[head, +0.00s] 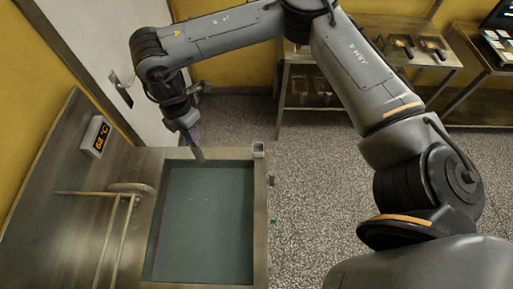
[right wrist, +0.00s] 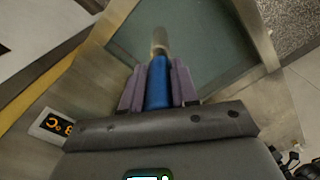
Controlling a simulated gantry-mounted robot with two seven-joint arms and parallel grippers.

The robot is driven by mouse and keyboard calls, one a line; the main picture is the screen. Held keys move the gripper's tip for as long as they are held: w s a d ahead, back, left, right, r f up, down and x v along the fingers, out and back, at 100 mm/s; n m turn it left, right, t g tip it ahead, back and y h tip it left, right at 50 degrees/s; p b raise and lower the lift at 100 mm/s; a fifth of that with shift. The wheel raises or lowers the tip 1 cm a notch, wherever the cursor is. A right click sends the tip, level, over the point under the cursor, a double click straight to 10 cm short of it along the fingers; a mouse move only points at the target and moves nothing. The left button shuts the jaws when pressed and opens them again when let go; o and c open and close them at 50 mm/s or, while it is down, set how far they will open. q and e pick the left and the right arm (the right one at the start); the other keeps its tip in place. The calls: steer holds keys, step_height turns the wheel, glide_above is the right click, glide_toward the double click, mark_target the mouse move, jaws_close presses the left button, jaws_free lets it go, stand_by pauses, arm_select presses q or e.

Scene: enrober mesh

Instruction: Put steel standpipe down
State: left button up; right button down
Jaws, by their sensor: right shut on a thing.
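My right gripper (head: 190,130) is shut on the steel standpipe (head: 198,154), over the far left part of the sunken basin (head: 262,215). The standpipe has a blue section between the jaws and a bare metal end that points away from the gripper. In the right wrist view, the purple-grey fingers (right wrist: 158,92) flank the blue section of the standpipe (right wrist: 159,42), and its metal end lies in front of the basin's grey-green floor. I cannot tell whether the end touches anything. My left gripper is not in view.
A temperature display (head: 95,136) stands on the steel counter left of the basin. Thin metal rails (head: 113,221) lie near the basin's left edge. A small square fitting (head: 258,150) sits at its far right corner. Steel tables with pans (head: 396,45) stand behind; speckled floor lies between.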

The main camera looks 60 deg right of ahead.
steer(key=s+d+f+p, duration=0.3)
steer(key=s+d+p, duration=0.5)
steer(key=s+d, duration=1.45)
arm_select(q)
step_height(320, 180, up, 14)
steer(key=p, duration=0.4)
arm_select(e)
steer(key=w+a+f, duration=0.4)
steer(key=w+f, duration=0.6)
steer(key=shift+w+f, duration=0.15)
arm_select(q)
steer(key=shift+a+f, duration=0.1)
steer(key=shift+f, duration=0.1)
arm_select(e)
steer(key=shift+f, duration=0.1)
steer(key=c, duration=0.9)
jaws_free()
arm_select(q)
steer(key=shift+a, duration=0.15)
arm_select(e)
steer(key=shift+o, duration=0.2)
